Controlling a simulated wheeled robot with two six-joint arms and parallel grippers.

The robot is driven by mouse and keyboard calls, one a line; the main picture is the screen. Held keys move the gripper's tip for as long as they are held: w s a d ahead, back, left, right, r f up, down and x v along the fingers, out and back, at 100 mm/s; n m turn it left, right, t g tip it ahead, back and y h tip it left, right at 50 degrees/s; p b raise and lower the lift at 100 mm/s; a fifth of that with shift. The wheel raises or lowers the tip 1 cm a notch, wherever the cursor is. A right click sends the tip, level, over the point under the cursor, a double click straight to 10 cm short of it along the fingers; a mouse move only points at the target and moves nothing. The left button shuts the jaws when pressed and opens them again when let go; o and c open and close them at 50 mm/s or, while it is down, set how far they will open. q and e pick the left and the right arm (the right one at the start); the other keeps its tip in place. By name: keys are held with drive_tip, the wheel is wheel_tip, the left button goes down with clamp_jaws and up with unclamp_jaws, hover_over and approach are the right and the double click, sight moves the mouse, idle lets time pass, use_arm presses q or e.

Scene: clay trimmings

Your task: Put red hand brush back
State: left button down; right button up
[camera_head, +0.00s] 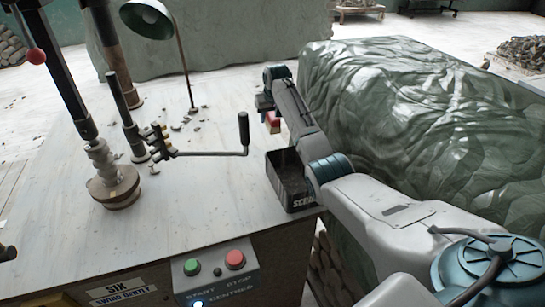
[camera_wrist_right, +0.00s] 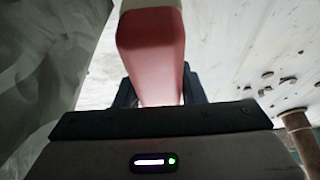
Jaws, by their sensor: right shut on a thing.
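The red hand brush (camera_wrist_right: 150,60) fills the upper middle of the right wrist view, a red block with a pale end. Its lower part sits between the dark fingers of my right gripper, which is shut on it. In the head view only a small red and pale part of the brush (camera_head: 272,122) shows beside my right gripper (camera_head: 266,104), above the back right of the worktable (camera_head: 110,235). My arm hides the rest there. The bristles cannot be made out. My left gripper is not in view.
A black scrap bin (camera_head: 291,203) stands at the table's right edge, beneath my right forearm. A crank handle (camera_head: 243,135), a green lamp (camera_head: 146,19) and a machine post (camera_head: 115,190) stand on the table. Grey trimmings (camera_head: 186,121) lie behind. A green-covered heap (camera_head: 420,110) is right.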

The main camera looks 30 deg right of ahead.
drive_tip(key=shift+s+a+r+n+b, duration=0.1)
drive_tip(key=shift+a+r+n+b, duration=0.05)
drive_tip(key=shift+r+n+b, duration=0.15)
drive_tip(key=shift+s+f, duration=0.1)
drive_tip(key=shift+f, duration=0.3)
drive_tip(key=p, duration=0.1)
hover_over(269, 142)
drive_tip(key=s, duration=0.2)
drive_tip(key=f, duration=0.4)
drive_tip(key=shift+w+a+f, duration=0.15)
drive_tip(key=shift+w+a, duration=0.05)
drive_tip(key=shift+a, duration=0.05)
wheel_tip(269, 142, down, 4)
drive_tip(key=shift+f, duration=0.15)
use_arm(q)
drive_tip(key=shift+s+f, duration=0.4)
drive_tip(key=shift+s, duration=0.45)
use_arm(e)
drive_tip(key=shift+f, duration=0.15)
drive_tip(key=o, duration=0.9)
drive_tip(key=shift+f, duration=0.1)
